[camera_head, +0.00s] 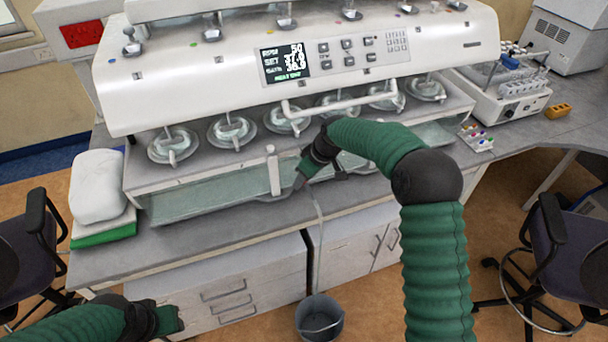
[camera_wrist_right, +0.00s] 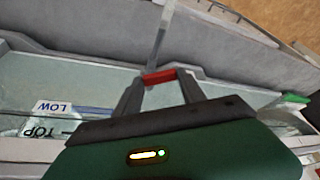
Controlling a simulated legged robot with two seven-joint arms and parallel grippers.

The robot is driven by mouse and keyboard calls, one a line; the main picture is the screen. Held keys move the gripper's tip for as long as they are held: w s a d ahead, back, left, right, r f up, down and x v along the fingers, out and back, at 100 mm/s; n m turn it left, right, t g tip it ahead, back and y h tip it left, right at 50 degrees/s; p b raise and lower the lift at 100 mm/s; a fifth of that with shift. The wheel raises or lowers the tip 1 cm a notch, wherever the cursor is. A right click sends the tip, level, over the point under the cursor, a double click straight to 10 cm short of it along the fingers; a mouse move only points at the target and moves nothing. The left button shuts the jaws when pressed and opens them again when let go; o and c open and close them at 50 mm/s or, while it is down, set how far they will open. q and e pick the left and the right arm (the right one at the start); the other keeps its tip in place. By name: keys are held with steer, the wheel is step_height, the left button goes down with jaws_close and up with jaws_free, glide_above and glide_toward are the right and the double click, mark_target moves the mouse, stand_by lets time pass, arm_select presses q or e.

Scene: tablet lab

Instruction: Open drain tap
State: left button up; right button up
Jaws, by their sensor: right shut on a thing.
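The drain tap shows in the right wrist view as a small red handle (camera_wrist_right: 158,77) at the front edge of the water bath. My right gripper (camera_head: 300,180) is at the bath's front wall, shut on the red handle, with one finger on each side. In the head view my own gripper hides most of the tap. A pale drain hose (camera_head: 318,207) runs from near the tap over the bench edge, toward a grey bucket (camera_head: 320,320) on the floor. My left gripper (camera_head: 170,320) is low at the left, away from the bath; its fingers are unclear.
The white dissolution tester (camera_head: 200,75) stands on the bench, its display lit, with several vessels in the bath (camera_head: 200,198). A white jug-like container (camera_head: 98,185) stands left of it. Chairs (camera_head: 570,240) stand at both sides. Cabinets and drawers (camera_head: 225,290) are below.

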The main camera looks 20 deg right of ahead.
steer(key=shift+w+d+r+n, duration=0.1)
steer(key=shift+d+r+n, duration=0.15)
steer(key=shift+n, duration=0.45)
steer(key=shift+d+n+y+p, duration=0.1)
steer(key=shift+n+y+p, duration=0.3)
steer(key=shift+n, duration=0.2)
steer(key=o, duration=1.2)
steer(key=shift+c, duration=0.2)
steer(key=shift+o, duration=1)
steer(key=shift+f+g, duration=0.1)
steer(key=shift+g, duration=0.2)
steer(key=b+v, duration=0.1)
steer(key=v, duration=1.6)
steer(key=shift+b, duration=0.4)
